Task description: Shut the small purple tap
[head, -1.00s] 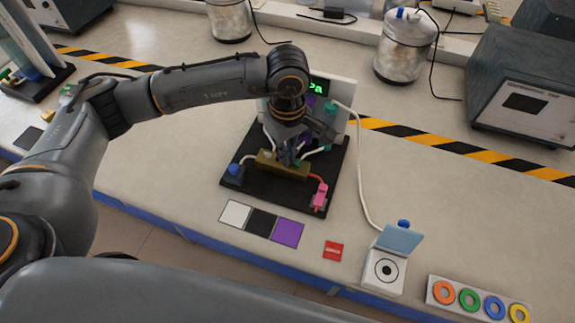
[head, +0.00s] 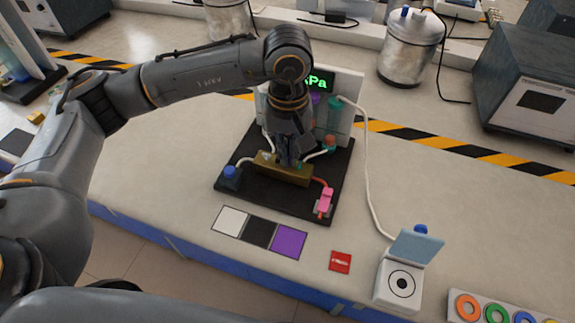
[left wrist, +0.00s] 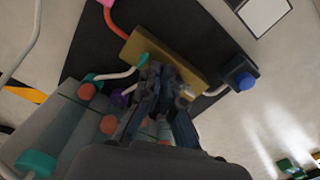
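The brass manifold block (head: 283,169) lies on a black base board. My left gripper (head: 287,160) points down at its middle, and its fingertips are close to the block's top. In the left wrist view the fingers (left wrist: 165,80) reach the edge of the brass block (left wrist: 165,55); the gap between their tips is not clear. A teal fitting (left wrist: 143,60) shows beside them. A small purple part (left wrist: 122,98) shows left of the fingers, and a purple piece (head: 315,98) shows below the display. I see no purple tap handle on the block; the fingers cover its middle. My right gripper is out of view.
A blue-topped fitting (head: 231,176) and a pink clip (head: 325,200) flank the block. A panel with a green-lit display (head: 317,84) and teal-capped cylinders stands behind. White, black and purple (head: 289,240) squares, a red tag (head: 340,262) and a white device (head: 399,282) lie in front.

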